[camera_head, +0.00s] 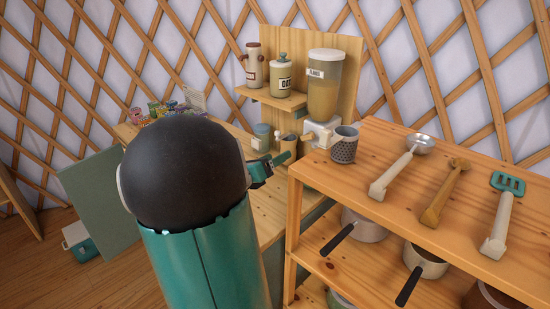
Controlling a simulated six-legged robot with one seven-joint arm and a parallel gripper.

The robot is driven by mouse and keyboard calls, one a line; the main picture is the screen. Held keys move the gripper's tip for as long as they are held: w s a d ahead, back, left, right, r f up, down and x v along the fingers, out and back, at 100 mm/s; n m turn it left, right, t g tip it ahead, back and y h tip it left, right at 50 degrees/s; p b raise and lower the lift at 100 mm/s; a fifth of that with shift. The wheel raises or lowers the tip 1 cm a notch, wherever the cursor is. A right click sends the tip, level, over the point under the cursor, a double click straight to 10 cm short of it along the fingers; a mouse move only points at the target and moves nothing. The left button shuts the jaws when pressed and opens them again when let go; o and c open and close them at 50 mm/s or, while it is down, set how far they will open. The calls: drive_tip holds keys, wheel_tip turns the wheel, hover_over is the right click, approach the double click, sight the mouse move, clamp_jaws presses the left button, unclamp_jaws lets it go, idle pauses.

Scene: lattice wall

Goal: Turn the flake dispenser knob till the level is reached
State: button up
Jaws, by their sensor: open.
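The flake dispenser (325,84) stands on the wooden counter at the back, against an upright board. It is a tall clear canister with a pale lid and a label, filled with tan flakes, on a white base (320,131). Its knob is not clearly visible; a grey speckled mug in front hides part of the base. My gripper (284,162) is open and empty over the counter, left of and nearer than the dispenser base, apart from it. My large dark and teal arm link covers much of the left centre.
The grey speckled mug (344,146) stands on the near shelf's top. A ladle (398,172), wooden spoon (445,192) and slotted turner (503,213) lie there too, with pans below. Jars (285,75) stand on a small shelf. Small containers (263,137) stand on the counter beneath it.

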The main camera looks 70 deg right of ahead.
sight(306, 138)
drive_tip(key=s+d+m, duration=0.1)
drive_tip(key=d+m, duration=0.3)
drive_tip(key=m, duration=0.8)
drive_tip(key=s+d+m, duration=0.2)
drive_tip(key=d+m, duration=0.2)
drive_tip(key=m, duration=0.8)
drive_tip(key=s+d+m, duration=0.2)
drive_tip(key=d+m, duration=0.2)
drive_tip(key=m, duration=0.8)
drive_tip(key=shift+s+d+r, duration=0.15)
drive_tip(key=shift+d+r, duration=0.05)
drive_tip(key=shift+d, duration=0.2)
